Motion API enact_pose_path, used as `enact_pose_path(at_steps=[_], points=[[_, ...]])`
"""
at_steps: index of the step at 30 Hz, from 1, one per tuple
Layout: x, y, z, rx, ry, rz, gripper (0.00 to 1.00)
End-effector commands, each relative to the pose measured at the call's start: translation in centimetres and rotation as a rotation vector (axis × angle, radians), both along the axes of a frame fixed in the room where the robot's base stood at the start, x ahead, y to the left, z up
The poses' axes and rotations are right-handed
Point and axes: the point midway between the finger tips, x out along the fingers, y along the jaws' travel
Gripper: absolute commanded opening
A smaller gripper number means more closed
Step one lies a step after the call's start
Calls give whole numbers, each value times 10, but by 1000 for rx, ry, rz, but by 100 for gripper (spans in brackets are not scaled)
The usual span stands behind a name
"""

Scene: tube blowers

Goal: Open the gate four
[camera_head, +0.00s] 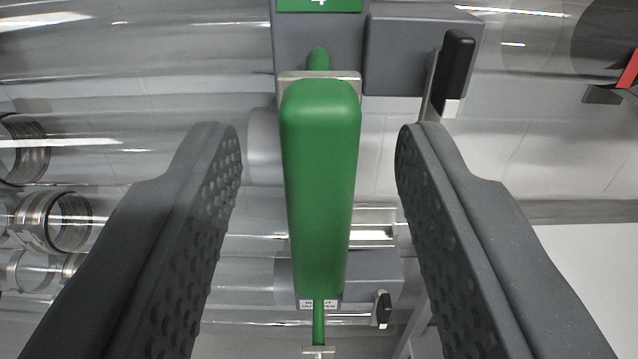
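A green handle (320,185) hangs upright in the middle of the view, below a green label (320,4) whose cut-off figure looks like a 4. A grey metal bracket (346,77) sits behind the handle's top, on a dark grey housing (318,42). My gripper (318,140) is open. Its two dark, dimpled fingers stand to the left and right of the handle with a clear gap on each side. Neither finger touches it. The gate itself is not clearly seen.
A grey box (420,50) and a black-handled lever (455,72) are at the upper right. A second grey box (370,278) with a small black knob (383,309) lies lower behind. Clear tubes run across, with metal rings (70,220) at left.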

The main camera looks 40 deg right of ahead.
Motion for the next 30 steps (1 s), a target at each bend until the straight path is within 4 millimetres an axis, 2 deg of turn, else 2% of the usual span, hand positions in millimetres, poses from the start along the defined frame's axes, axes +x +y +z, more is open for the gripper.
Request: enact_pose_path(at_steps=[9, 15, 21, 30], points=[[-53, 41, 1, 2, 0, 3, 40], [-78, 59, 0, 1, 1, 0, 40], [-89, 67, 0, 2, -1, -2, 40], [-90, 68, 0, 1, -2, -2, 40]])
